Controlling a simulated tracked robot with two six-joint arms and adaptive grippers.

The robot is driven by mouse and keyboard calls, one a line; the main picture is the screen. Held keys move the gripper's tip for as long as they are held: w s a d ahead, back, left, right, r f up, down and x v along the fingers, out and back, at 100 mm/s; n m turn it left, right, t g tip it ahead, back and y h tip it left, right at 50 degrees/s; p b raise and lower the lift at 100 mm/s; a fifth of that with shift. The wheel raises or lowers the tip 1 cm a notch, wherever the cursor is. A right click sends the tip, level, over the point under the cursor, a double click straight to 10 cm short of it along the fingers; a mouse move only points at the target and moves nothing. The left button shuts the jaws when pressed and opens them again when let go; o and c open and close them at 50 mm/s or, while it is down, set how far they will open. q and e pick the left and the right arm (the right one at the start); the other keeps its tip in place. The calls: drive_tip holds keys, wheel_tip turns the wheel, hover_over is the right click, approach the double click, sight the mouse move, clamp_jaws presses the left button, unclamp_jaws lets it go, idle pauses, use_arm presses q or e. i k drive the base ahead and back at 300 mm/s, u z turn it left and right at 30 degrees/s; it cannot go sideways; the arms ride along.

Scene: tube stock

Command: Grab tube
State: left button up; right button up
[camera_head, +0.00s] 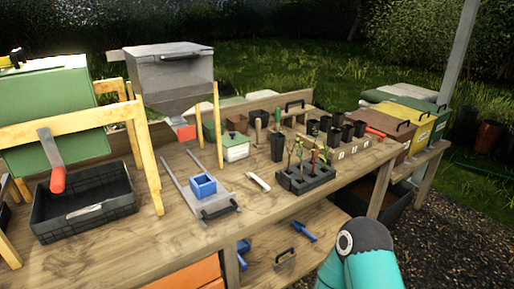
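A black tray (304,181) on the wooden bench holds several small plants in dark cells. A tall black tube-shaped pot (277,148) stands upright just behind and left of it. Several smaller black pots (334,135) stand further back right. I cannot tell which of these is the tube meant. A teal and black link of my own arm shows at the bottom right, in front of the bench. No gripper fingers show, and neither gripper is in view.
A small white item (258,182) lies on the bench (275,215) near a blue square box (203,186) on a grey plate. A black crate (85,215) with a red-handled trowel (52,162) above it is at left. A pale post (459,50) rises at right.

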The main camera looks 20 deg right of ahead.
sight(277, 148)
drive_tip(key=z, duration=0.25)
drive_tip(key=i, duration=0.2)
drive_tip(key=u, duration=2.55)
drive_tip(key=k, duration=2.2)
drive_tip(key=z, duration=1.35)
drive_tip(key=i, duration=1)
drive_tip(key=u, duration=0.05)
